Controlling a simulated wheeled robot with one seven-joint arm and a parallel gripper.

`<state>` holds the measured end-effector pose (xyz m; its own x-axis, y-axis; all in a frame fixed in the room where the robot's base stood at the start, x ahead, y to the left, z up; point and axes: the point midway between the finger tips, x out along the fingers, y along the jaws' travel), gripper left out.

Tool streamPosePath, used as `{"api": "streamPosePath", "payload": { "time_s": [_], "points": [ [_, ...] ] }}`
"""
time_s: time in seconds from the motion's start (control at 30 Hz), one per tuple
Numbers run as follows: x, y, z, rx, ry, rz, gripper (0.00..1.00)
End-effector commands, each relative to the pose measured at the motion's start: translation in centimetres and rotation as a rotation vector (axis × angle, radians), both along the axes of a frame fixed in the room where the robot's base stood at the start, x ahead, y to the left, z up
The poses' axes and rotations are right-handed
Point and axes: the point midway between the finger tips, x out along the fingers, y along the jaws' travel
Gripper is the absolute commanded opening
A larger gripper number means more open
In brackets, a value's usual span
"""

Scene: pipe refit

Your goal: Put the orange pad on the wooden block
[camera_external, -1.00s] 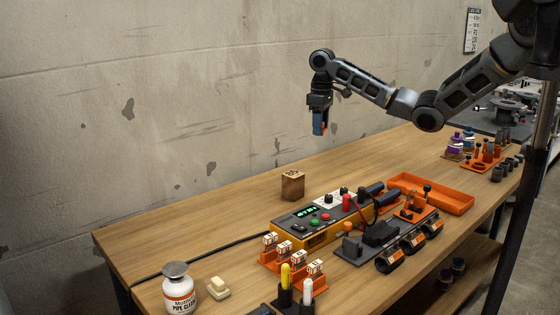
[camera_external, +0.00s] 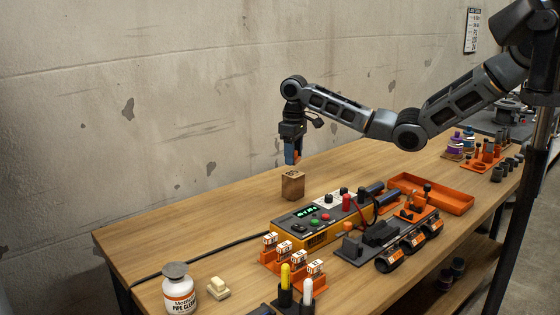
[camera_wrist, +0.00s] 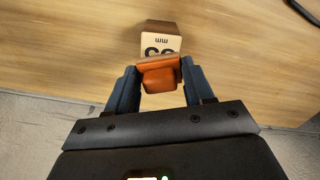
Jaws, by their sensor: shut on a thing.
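The wooden block (camera_external: 292,185) stands on the bench near its back edge. In the wrist view the wooden block (camera_wrist: 160,42) shows a pale top with dark print, partly hidden behind the pad. The orange pad (camera_wrist: 160,75) is between the two blue fingers of my gripper (camera_wrist: 155,82), which is shut on it. In the external view my gripper (camera_external: 292,155) points down just above the block. A gap between pad and block cannot be made out clearly.
A yellow and black control box (camera_external: 318,228) with buttons stands in front of the block. An orange tray (camera_external: 440,195) lies to the right. A white bottle (camera_external: 179,290) is at the front left.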

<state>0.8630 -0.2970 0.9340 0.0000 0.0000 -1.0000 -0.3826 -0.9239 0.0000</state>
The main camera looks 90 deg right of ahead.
Motion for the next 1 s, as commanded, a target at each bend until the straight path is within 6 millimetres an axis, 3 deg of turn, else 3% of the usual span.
{"api": "streamPosePath", "payload": {
  "time_s": [0.23,0.67,0.7,0.93,1.0],
  "points": [
    [-0.1,0.0,-3.1,0.002,0.001,-0.001,0.23],
    [-0.1,0.0,-3.8,0.001,0.001,0.0,0.23],
    [-0.1,0.0,-3.7,0.0,0.0,0.0,0.56],
    [-0.1,0.0,-3.7,0.001,0.001,0.0,0.78],
    [-0.1,0.0,-3.7,0.001,0.001,0.0,0.78]
  ]
}}
